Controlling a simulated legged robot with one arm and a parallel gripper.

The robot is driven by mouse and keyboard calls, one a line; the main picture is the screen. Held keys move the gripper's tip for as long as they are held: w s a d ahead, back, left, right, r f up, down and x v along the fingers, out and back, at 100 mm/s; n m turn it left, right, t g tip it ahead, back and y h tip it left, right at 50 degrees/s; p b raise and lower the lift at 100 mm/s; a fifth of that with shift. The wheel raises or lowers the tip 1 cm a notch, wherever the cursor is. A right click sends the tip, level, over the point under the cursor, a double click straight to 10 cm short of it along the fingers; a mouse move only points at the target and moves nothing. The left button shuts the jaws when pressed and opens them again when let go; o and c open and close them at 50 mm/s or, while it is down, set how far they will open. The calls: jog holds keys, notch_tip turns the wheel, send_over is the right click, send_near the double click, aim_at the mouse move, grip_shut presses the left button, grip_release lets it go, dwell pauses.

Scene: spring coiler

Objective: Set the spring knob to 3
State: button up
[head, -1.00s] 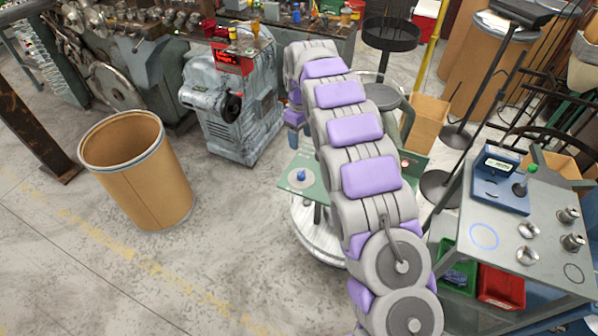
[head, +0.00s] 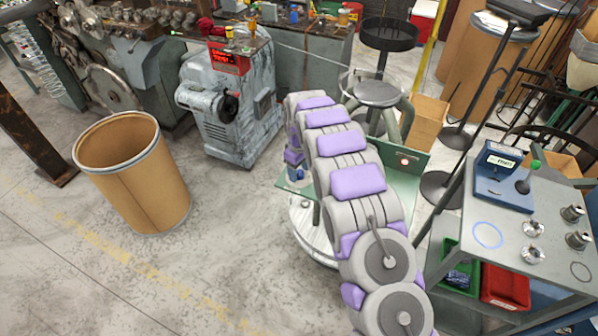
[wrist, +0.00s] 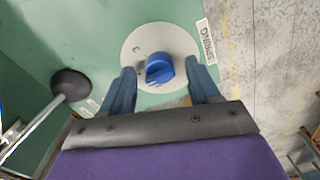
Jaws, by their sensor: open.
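The blue spring knob (wrist: 159,69) sits on a pale round dial plate (wrist: 137,45) on a green panel (wrist: 100,25) in the wrist view. The dial marks are too small to read, so the knob's setting cannot be told. My gripper (wrist: 159,66) is open, with one dark blue finger on each side of the knob and a visible gap to each. In the head view my gripper (head: 295,168) is low over the green panel (head: 283,184), and the knob cannot be told apart from it there.
A black round knob on a metal rod (wrist: 70,84) stands left of the dial in the wrist view. In the head view, a brown drum (head: 135,180) stands at left, a grey machine (head: 230,110) behind, and a grey table (head: 510,245) with small parts at right.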

jog(key=shift+f, duration=0.25)
jog(key=c, duration=1)
jog(key=shift+c, duration=0.2)
